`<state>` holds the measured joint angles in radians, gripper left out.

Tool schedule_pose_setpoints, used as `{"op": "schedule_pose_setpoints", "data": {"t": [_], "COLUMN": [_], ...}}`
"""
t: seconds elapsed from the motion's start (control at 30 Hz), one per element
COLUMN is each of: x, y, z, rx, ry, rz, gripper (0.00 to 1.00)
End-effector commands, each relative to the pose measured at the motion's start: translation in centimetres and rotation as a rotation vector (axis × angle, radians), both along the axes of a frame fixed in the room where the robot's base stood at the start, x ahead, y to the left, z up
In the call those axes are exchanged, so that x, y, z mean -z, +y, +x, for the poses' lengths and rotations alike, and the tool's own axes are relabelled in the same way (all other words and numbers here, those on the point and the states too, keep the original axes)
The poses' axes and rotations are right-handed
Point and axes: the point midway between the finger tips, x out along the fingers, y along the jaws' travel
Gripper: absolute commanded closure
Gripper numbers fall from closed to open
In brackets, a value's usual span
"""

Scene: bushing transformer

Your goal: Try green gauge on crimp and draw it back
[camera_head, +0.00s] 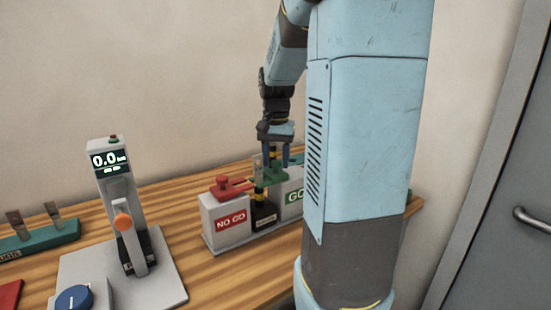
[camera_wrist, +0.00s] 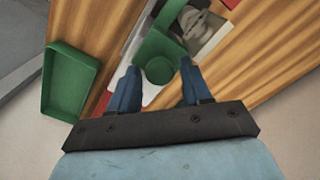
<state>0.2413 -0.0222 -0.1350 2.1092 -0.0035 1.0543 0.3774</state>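The green gauge (camera_head: 270,177) lies between the crimp holder and the GO stand (camera_head: 292,198), its forked end toward the crimp. I cannot tell whether the fork touches the crimp. In the wrist view the gauge's round knob (camera_wrist: 160,70) is between my fingers. My gripper (camera_head: 277,160) points down above the gauge. In the wrist view my gripper (camera_wrist: 160,72) has its fingers on both sides of the knob, with gaps visible. The crimp (camera_head: 258,168) stands upright in a black holder (camera_head: 263,215), partly hidden by the gauge.
The NO GO stand (camera_head: 228,220) with a red gauge (camera_head: 225,186) is left of the crimp. A grey tester (camera_head: 112,170) reading 0.0 stands further left. A green rack (camera_head: 40,236) is at far left. A green tray (camera_wrist: 72,82) shows in the wrist view.

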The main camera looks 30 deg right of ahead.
Motion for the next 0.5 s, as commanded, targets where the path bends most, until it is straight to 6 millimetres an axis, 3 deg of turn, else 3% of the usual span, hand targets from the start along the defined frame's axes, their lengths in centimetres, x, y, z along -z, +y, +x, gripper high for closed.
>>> {"op": "schedule_pose_setpoints", "data": {"t": [0.5], "x": [-0.02], "y": [0.06], "z": [0.03], "rx": [-0.001], "ry": [0.000], "rz": [0.000], "gripper": [1.00]}}
